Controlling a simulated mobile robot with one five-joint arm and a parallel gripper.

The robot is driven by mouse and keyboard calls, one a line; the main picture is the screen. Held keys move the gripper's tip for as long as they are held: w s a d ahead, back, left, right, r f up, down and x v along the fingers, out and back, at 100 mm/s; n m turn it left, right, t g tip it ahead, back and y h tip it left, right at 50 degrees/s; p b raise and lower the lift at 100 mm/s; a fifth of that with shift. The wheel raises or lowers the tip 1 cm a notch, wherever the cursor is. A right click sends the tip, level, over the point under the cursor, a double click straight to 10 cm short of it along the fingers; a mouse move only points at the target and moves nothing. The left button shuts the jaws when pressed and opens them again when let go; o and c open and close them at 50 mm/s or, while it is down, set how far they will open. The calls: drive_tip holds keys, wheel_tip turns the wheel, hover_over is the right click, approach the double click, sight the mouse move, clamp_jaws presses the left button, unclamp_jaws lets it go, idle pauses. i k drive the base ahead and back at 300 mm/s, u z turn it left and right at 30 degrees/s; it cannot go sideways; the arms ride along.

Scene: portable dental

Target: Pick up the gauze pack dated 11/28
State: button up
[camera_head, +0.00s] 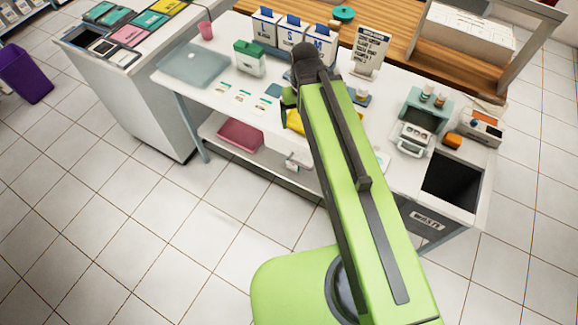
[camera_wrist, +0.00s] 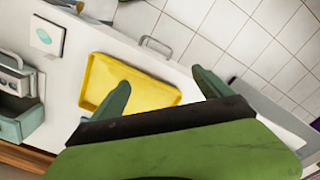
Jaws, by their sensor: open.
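Several small white flat packs lie in a row on the white counter in the head view, a left one (camera_head: 222,87), a middle one (camera_head: 241,97) and a right one (camera_head: 263,104). Their print is too small to read, so I cannot tell which is dated 11/28. Another white packet (camera_head: 382,160) shows partly beyond my arm. A white packet with a bluish mark (camera_wrist: 45,38) lies at the upper left of the wrist view. My gripper (camera_wrist: 160,80) is open and empty, above the yellow tray. In the head view my arm hides most of it.
The yellow tray (camera_wrist: 103,76) is mostly hidden in the head view. A green-lidded box (camera_head: 250,62) and a pale clear tray (camera_head: 194,64) stand left. Glove boxes (camera_head: 291,33) and a sign (camera_head: 369,52) stand behind. A teal device (camera_head: 417,122) and waste opening (camera_head: 452,175) are right.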

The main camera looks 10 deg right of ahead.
sight(291, 166)
drive_tip(key=k, duration=0.5)
drive_tip(key=u, duration=1.9)
drive_tip(key=i, duration=0.25)
drive_tip(key=u, duration=0.25)
drive_tip(key=k, duration=0.9)
drive_tip(key=z, duration=0.1)
drive_tip(key=i, duration=0.9)
drive_tip(key=u, duration=0.05)
